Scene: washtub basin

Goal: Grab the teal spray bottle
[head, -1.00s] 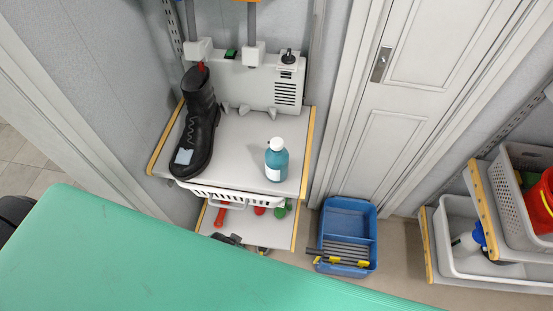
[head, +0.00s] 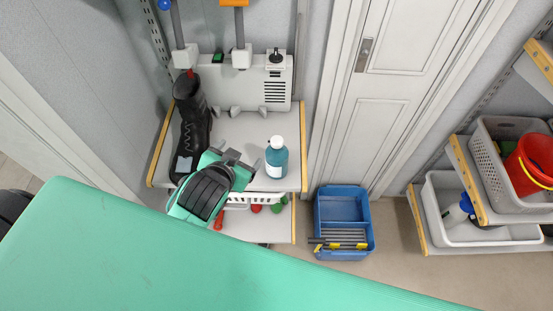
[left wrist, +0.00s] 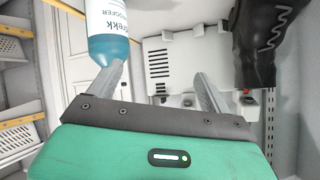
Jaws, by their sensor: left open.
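The teal spray bottle (head: 276,158), with a white cap and a pale label, stands upright on the upper shelf board (head: 240,128), near its right front. My left gripper (head: 236,156) is open and empty, just left of the bottle at the shelf's front. In the left wrist view the bottle (left wrist: 113,32) shows at the upper left, cut off by the top edge. One finger of the left gripper (left wrist: 160,88) overlaps it in the picture; I cannot tell whether they touch. The bottle is not between the fingers. My right gripper is not in view.
A black boot (head: 191,125) stands left of my gripper on the same board. A white vented box (head: 262,85) is behind. A white basket (head: 250,197) sits below the board. A blue bin (head: 343,205) is on the floor, with shelves at right.

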